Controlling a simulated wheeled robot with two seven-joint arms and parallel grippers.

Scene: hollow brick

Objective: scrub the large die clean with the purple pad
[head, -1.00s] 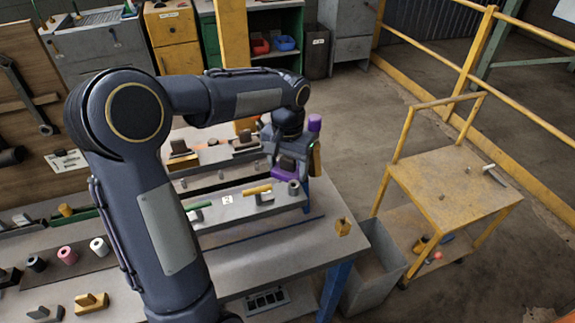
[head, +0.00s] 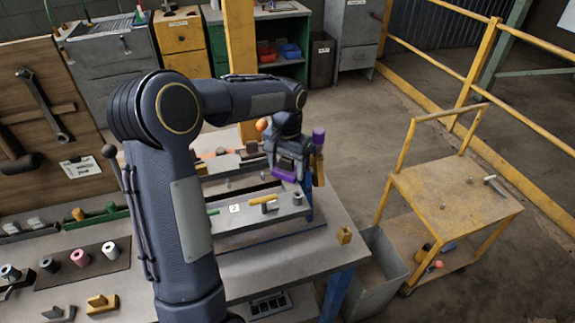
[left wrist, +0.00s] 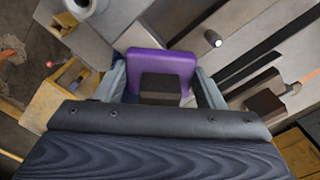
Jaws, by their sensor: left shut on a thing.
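My left gripper (head: 287,160) is shut on the purple pad (head: 284,174), held above the far part of the tiered bench near its right end. In the left wrist view the purple pad (left wrist: 160,62) sits between the fingers, with its dark grip block (left wrist: 160,88) facing the camera. The pad appears clear of the bench parts below. I cannot tell which object is the large die; a grey hollow cylinder (head: 297,197) stands on the bench step near the pad, and it also shows in the left wrist view (left wrist: 84,8). My right gripper is not in view.
A yellow rod (head: 263,199) lies on the step. A bottle with a purple cap (head: 318,137) stands just right of my gripper. A grey bin (head: 378,266) and yellow cart (head: 455,195) are to the right.

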